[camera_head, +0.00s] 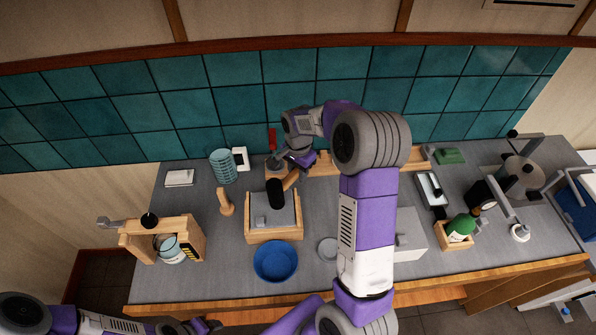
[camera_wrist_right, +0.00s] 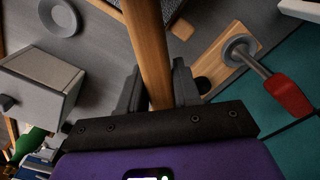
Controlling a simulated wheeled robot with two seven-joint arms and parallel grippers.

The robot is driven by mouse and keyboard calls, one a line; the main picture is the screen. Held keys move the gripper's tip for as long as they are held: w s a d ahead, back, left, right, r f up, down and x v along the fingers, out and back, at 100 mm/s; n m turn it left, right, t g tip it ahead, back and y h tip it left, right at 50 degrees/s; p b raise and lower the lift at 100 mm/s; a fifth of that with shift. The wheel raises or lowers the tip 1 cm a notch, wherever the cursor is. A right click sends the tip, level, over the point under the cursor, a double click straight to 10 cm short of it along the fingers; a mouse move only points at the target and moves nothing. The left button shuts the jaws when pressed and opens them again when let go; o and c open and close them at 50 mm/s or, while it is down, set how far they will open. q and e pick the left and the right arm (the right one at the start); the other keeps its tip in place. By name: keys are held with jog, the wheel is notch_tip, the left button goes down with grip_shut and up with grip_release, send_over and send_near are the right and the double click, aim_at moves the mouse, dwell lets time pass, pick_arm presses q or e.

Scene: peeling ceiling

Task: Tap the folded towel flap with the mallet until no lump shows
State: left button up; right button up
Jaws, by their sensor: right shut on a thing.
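My right gripper (camera_head: 296,172) is shut on the wooden handle (camera_wrist_right: 152,55) of the mallet, which passes between its fingers (camera_wrist_right: 157,90). The mallet's black head (camera_head: 275,193) is over the grey towel (camera_head: 286,218) in a wooden tray (camera_head: 274,236). I cannot tell whether the head touches the cloth. A small lighter grey square patch (camera_head: 260,222) shows on the towel left of centre; I cannot tell how raised it is. The head hides the towel's back part. My left gripper (camera_head: 205,326) is at the bottom edge, mostly cut off, its fingers unclear.
A blue bowl (camera_head: 275,261) stands in front of the tray and a wooden peg (camera_head: 226,203) to its left. A red-handled tool (camera_head: 272,139) stands behind; its red handle (camera_wrist_right: 289,95) also shows in the wrist view. A grey box (camera_head: 411,236) is right of my arm.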

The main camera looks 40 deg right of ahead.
grip_shut()
notch_tip(320, 180, up, 4)
jog(key=p, duration=0.3)
jog(key=shift+r, duration=0.1)
jog(key=shift+f, duration=0.2)
jog(key=shift+r+y, duration=0.1)
jog(key=shift+y, duration=0.2)
dwell(0.3)
